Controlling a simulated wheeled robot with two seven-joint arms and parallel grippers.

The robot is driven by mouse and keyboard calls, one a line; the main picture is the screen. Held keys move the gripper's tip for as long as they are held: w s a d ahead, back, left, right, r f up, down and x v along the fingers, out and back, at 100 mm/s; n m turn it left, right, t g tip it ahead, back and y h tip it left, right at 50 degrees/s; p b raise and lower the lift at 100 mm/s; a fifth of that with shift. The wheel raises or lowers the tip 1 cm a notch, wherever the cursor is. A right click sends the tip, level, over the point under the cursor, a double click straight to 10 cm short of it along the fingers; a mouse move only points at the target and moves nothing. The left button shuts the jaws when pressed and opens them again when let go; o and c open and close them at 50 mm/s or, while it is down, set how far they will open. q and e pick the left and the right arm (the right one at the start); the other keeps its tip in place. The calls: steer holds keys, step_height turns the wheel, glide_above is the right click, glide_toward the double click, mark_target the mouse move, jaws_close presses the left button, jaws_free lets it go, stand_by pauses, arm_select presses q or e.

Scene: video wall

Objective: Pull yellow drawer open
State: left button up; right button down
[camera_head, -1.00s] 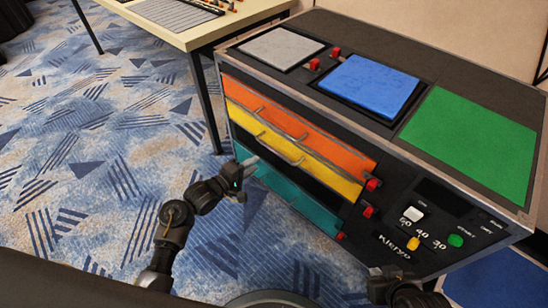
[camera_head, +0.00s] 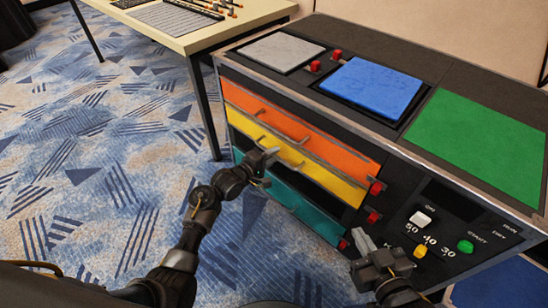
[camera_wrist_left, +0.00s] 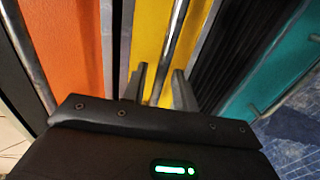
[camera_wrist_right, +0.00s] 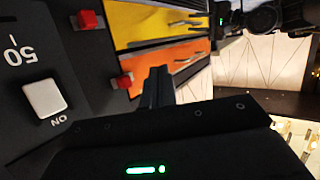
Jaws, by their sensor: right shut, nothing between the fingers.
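The yellow drawer (camera_head: 335,186) is the middle coloured front of the dark cabinet, between the orange drawer (camera_head: 340,153) and the teal drawer (camera_head: 310,213). Its front looks about level with the orange one. My left gripper (camera_head: 268,157) is at its grey bar handle (camera_head: 292,161). In the left wrist view the fingers (camera_wrist_left: 160,82) are apart, and the handle bar (camera_wrist_left: 172,45) runs between them in the picture; contact is unclear. My right gripper (camera_head: 362,242) is shut and empty, by the cabinet's front right of the drawers; its fingers (camera_wrist_right: 158,84) are together.
Red buttons (camera_head: 376,188) sit beside the drawers' right ends. A panel with a white switch (camera_head: 420,218), a yellow button (camera_head: 420,251) and a green button (camera_head: 465,246) is right of them. A pale table (camera_head: 190,38) stands behind left. Carpet at left is clear.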

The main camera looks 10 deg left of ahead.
arm_select(q)
steer(key=shift+w+d, duration=0.25)
steer(key=shift+w, duration=0.15)
jaws_close()
